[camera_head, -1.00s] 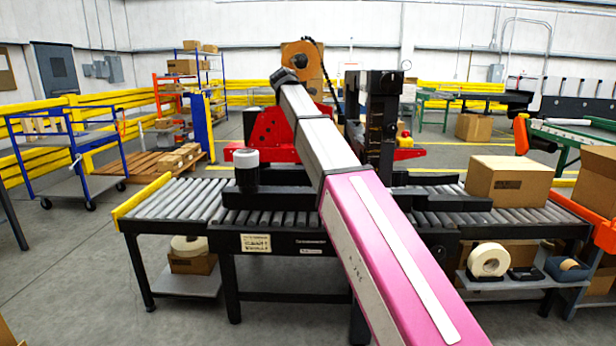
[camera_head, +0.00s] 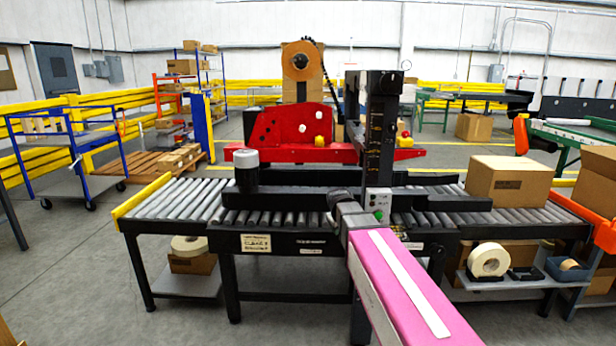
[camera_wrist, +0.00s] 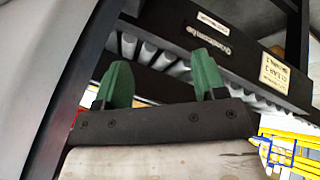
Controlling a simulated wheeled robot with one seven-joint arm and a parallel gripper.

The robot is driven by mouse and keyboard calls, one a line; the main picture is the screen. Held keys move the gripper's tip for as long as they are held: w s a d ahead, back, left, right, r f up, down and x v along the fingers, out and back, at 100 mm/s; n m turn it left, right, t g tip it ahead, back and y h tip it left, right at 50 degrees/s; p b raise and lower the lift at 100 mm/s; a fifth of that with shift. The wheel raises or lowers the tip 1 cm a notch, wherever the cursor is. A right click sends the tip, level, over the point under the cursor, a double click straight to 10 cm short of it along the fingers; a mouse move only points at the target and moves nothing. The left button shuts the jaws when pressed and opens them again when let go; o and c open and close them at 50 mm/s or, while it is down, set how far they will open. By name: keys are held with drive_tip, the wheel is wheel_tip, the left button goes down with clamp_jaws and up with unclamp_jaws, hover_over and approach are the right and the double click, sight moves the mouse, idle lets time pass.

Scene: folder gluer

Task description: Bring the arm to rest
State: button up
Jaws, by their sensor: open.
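My arm (camera_head: 400,285), with a pink link, reaches in from the lower right of the head view. Its grey joint (camera_head: 352,217) is in front of the near edge of the roller conveyor (camera_head: 180,200). In the head view my gripper is hidden. In the wrist view my gripper (camera_wrist: 160,85) shows two green fingers set apart, with nothing between them. Beyond the fingers are the conveyor's rollers and its dark side frame (camera_wrist: 240,60), which carries labels and appears tilted.
A red and black machine (camera_head: 290,130) stands over the conveyor. A closed cardboard box (camera_head: 507,181) sits on the right rollers. Bare floor (camera_head: 80,270) is open at left.

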drive_tip(key=s+d+f+m+g+y, duration=0.1)
drive_tip(key=s+d+f+m+g, duration=0.2)
drive_tip(key=s+f, duration=0.5)
drive_tip(key=s+d+f+m+g+y, duration=0.1)
drive_tip(key=s+d+f+m+g, duration=0.1)
drive_tip(key=s+f, duration=0.6)
drive_tip(key=s+d, duration=0.1)
drive_tip(key=s, duration=0.6)
drive_tip(key=shift+f+m+g, duration=0.2)
drive_tip(key=shift+m+g, duration=0.2)
